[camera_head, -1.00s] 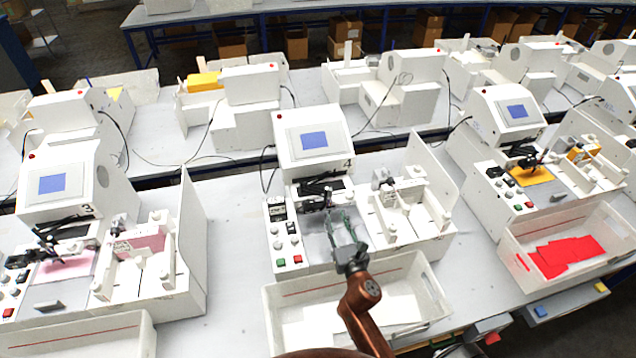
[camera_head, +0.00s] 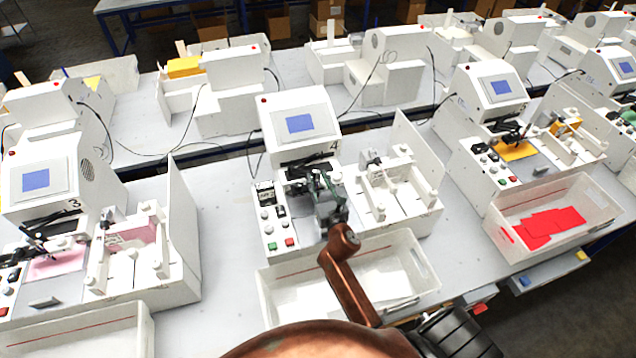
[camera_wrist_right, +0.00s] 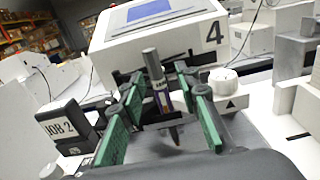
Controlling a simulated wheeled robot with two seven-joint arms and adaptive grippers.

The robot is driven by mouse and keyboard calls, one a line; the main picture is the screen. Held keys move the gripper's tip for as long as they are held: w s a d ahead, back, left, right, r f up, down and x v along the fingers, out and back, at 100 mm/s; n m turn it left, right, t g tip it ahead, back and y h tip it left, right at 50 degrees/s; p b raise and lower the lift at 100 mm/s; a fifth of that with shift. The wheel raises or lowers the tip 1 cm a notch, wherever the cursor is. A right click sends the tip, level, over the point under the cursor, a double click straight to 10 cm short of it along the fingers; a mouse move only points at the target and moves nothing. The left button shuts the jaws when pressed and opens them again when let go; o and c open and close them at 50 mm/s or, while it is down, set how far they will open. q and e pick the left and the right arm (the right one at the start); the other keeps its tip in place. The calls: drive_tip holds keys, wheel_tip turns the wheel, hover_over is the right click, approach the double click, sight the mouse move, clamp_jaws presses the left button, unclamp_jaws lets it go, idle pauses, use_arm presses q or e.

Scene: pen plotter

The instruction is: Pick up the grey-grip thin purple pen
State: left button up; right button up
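The pen (camera_wrist_right: 151,66) shows in the right wrist view, upright and slightly tilted, with a grey upper part, a dark purple section lower down and a dark tip. It stands at the plotter marked 4 (camera_head: 300,122). My right gripper (camera_head: 324,188) reaches over that plotter's work area in the head view and hides the pen there. In the right wrist view the green-padded fingers of my right gripper (camera_wrist_right: 160,86) are apart, one on each side of the pen, with gaps visible. My left gripper is in neither view.
A white bin (camera_head: 268,296) stands in front of the plotter. A button panel (camera_head: 270,228) is left of the gripper and a white side panel (camera_head: 418,160) is to the right. A JOB 2 block (camera_wrist_right: 62,128) is close to the left finger. Neighbouring plotters stand on both sides.

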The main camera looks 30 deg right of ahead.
drive_tip(key=shift+c, duration=0.5)
clamp_jaws()
drive_tip(key=shift+r, duration=0.15)
